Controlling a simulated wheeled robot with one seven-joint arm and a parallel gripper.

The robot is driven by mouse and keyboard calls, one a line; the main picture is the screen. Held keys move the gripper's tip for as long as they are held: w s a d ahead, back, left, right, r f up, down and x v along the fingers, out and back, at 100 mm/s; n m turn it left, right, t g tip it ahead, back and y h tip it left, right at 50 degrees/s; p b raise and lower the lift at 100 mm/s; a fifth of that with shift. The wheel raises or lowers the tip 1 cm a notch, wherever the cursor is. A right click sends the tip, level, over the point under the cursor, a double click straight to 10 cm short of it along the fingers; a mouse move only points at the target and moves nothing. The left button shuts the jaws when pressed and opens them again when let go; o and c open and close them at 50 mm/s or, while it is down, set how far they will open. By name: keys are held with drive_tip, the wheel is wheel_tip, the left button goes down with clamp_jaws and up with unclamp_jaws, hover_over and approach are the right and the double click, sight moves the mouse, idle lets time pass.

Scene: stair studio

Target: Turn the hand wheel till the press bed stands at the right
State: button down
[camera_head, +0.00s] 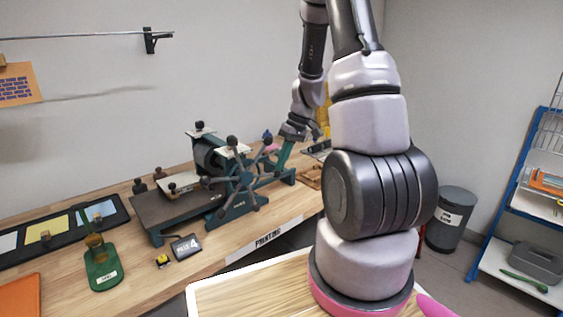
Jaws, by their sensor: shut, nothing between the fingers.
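The etching press stands on the wooden bench, with a teal frame (232,213) and a dark roller. Its flat dark grey press bed (165,214) sticks out to the left of the frame. The hand wheel (245,180) is on the near side of the press, with several grey spokes ending in black knobs. My gripper (292,133) is small in the picture, to the right of and above the wheel, and looks apart from it. It is shut and empty. Its fingertips are hard to make out against the teal parts behind.
A black tray (65,226) with coloured panels is at left. A bin (451,219) and blue shelf (507,205) stand right.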

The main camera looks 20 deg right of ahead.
drive_tip(key=a+f+g+y, duration=0.1)
drive_tip(key=f+y, duration=0.2)
drive_tip(key=f, duration=0.1)
drive_tip(key=s+a+f+g+y, duration=0.1)
drive_tip(key=a+f+y, duration=0.1)
drive_tip(key=f+y, duration=0.2)
drive_tip(key=a+f+m+y, duration=0.1)
drive_tip(key=a+f+y, duration=0.1)
drive_tip(key=f+y, duration=0.2)
drive_tip(key=shift+s+a+g, duration=0.2)
drive_tip(key=shift+s+g, duration=0.2)
drive_tip(key=shift+s+a+f+y, duration=0.15)
drive_tip(key=shift+a+f+y, duration=0.15)
drive_tip(key=shift+a+y, duration=0.2)
drive_tip(key=shift+s+a+f, duration=0.2)
drive_tip(key=shift+a+f, duration=0.1)
drive_tip(key=shift+a, duration=0.3)
